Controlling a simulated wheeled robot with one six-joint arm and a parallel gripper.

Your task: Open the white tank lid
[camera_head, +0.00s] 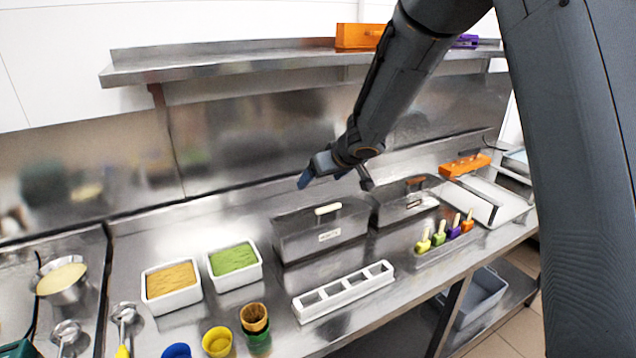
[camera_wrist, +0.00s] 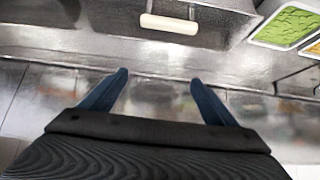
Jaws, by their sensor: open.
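The tank with the white handle (camera_head: 328,208) is a grey metal box with a lid and a front label, in the middle of the counter. Its lid (camera_head: 300,217) lies closed on top. In the wrist view the white handle (camera_wrist: 169,24) is near the top edge, beyond my fingertips. My gripper (camera_head: 318,178) has blue fingers and is open and empty. It hangs above and behind the tank, apart from the handle. In the wrist view my gripper (camera_wrist: 158,78) shows both fingers spread, with nothing between them.
A second tank with a brown handle (camera_head: 414,181) stands to the right. White tubs of orange (camera_head: 170,278) and green (camera_head: 233,258) filling stand left. A white slotted holder (camera_head: 343,290) lies in front. A steel shelf (camera_head: 220,62) runs above, close to my arm.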

